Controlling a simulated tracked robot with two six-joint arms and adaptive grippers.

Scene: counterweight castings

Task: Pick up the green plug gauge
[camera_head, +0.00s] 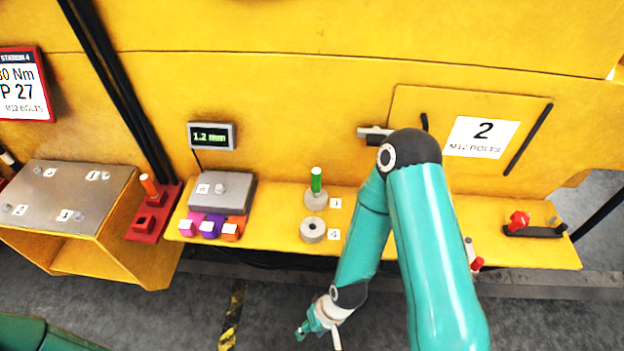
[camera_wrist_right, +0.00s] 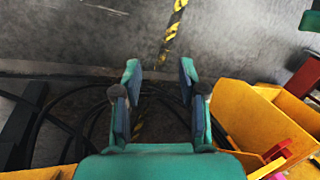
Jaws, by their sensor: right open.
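The green plug gauge (camera_head: 316,180) stands upright on a round grey casting (camera_head: 316,200) on the yellow shelf, beside a label reading 1; whether it sits in a hole there is too small to tell. A second round grey casting (camera_head: 312,231) with a dark centre hole lies just in front of it. My right gripper (camera_head: 302,331) is below and in front of the shelf, apart from the gauge. In the right wrist view it is open (camera_wrist_right: 159,76), with nothing between its fingers; the gauge does not show there. My left gripper is not in view.
Left of the castings are a grey block (camera_head: 218,190), pink, purple and orange pieces and a gauge display (camera_head: 211,136). A red holder (camera_head: 154,208) and a metal-topped stand (camera_head: 66,193) are further left. My right arm covers the shelf's middle. A red-knobbed tool (camera_head: 519,221) is at right.

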